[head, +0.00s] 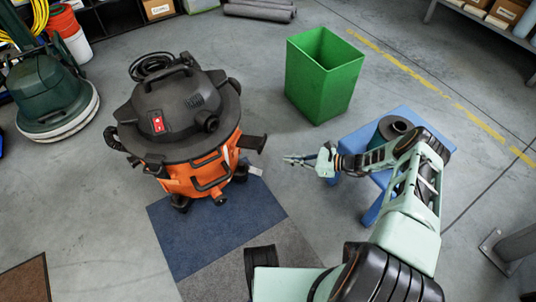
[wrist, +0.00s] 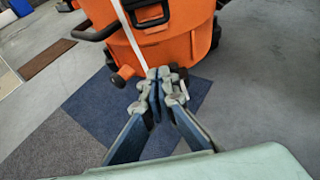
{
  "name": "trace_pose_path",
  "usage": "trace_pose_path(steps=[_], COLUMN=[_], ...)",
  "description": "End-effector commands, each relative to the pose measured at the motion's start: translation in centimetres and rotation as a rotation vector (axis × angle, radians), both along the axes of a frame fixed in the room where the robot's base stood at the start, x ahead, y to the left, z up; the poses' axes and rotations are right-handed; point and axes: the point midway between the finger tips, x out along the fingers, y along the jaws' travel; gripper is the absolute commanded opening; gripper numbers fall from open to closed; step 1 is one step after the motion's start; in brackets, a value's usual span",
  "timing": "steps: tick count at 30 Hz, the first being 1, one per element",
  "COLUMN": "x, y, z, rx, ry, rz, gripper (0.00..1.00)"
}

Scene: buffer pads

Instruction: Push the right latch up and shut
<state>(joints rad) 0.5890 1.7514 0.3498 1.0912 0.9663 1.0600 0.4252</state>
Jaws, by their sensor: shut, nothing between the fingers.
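The shop vacuum has an orange drum (head: 195,177) and a black lid (head: 180,112). Its right latch (head: 252,143) is a black flap that sticks outward from the drum's right side, below the lid rim. My gripper (head: 287,159) is shut and empty, to the right of the latch and slightly lower in the head view, with a gap between them. In the wrist view my gripper (wrist: 156,78) has its fingers together in front of the orange drum (wrist: 160,42). A black part (wrist: 95,31) juts left from the drum there; I cannot tell if it is this latch.
The vacuum stands by a blue mat (head: 208,230). A green bin (head: 323,75) stands behind my gripper. A blue stool (head: 428,143) with a dark roll (head: 393,130) is beside my arm. A green floor machine (head: 50,95) stands at the left.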

Motion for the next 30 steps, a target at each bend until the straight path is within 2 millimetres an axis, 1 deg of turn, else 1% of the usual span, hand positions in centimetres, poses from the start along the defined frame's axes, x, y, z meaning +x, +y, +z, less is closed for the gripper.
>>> trace_pose_path(steps=[8, 11, 14, 17, 26, 27, 28, 30], x=[0.0, 0.1, 0.3, 0.8, 2.5, 2.7, 2.8, 2.8], y=[0.0, 0.4, 1.4, 3.0, 9.0, 9.4, 9.1, 9.0], z=[0.0, -0.2, -0.6, -1.3, -3.6, -3.4, -2.5, -1.5], rx=[0.000, 0.000, 0.000, 0.000, -0.001, -0.002, -0.002, -0.002], ry=[-0.001, 0.000, 0.000, 0.000, 0.000, -0.001, -0.002, -0.001], rz=[0.001, 0.002, 0.004, 0.004, 0.005, 0.004, 0.001, 0.001], gripper=[0.00, 0.00, 0.00, 0.00, 0.00, 0.00, 0.00, 0.00])
